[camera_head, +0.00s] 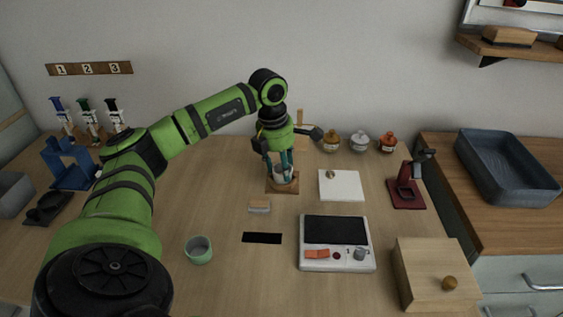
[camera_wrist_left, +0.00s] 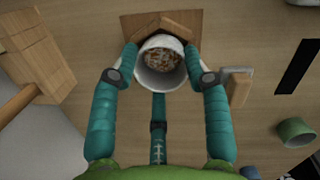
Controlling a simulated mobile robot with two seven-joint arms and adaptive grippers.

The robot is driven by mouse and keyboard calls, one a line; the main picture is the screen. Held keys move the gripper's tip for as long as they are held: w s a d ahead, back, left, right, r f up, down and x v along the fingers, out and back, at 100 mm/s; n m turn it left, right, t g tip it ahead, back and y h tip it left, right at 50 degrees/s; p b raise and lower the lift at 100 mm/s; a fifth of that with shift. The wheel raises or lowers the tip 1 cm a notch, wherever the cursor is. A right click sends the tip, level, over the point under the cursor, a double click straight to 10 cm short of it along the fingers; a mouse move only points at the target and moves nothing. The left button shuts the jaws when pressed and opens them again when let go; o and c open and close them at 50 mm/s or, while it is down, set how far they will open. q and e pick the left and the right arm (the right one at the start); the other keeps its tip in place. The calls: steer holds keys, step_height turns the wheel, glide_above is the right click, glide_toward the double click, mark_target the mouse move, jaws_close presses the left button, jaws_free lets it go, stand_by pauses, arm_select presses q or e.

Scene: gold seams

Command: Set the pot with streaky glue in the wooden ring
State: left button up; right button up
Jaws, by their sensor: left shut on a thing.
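My left gripper (camera_head: 282,178) is shut on a white pot (camera_head: 284,178), low over a brown wooden base (camera_head: 271,188). In the left wrist view the teal fingers of the gripper (camera_wrist_left: 160,66) hold the pot on both sides of its rim. The pot (camera_wrist_left: 146,80) has a white wall and brown and white speckles inside it. Angled wooden pieces (camera_wrist_left: 177,27) on the base (camera_wrist_left: 132,24) show just behind the pot. They may be part of the wooden ring. Whether the pot rests on the base is hidden. My right gripper is not in view.
A green cup (camera_head: 198,257), a small block (camera_head: 259,207) and a black strip (camera_head: 262,238) lie in front. A scale (camera_head: 306,262), white pad (camera_head: 340,186), red stand (camera_head: 407,202) and wooden box (camera_head: 424,262) stand to the right. Lidded jars (camera_head: 359,142) stand behind.

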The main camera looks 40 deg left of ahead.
arm_select(q)
steer(key=shift+f, duration=0.3)
stand_by(0.9)
steer(key=o, duration=0.9)
steer(key=shift+c, duration=0.2)
steer(key=shift+s+a+r+p, duration=0.1)
steer(key=shift+s+r+p, duration=0.1)
steer(key=shift+r+p, duration=1)
steer(key=shift+s+a+r+p, duration=0.15)
steer(key=shift+r+p, duration=0.7)
steer(key=shift+r, duration=0.5)
steer(key=shift+d, duration=0.1)
step_height(320, 180, up, 12)
steer(key=s, duration=0.1)
steer(key=shift+s+a, duration=0.25)
steer(key=shift+a, duration=0.1)
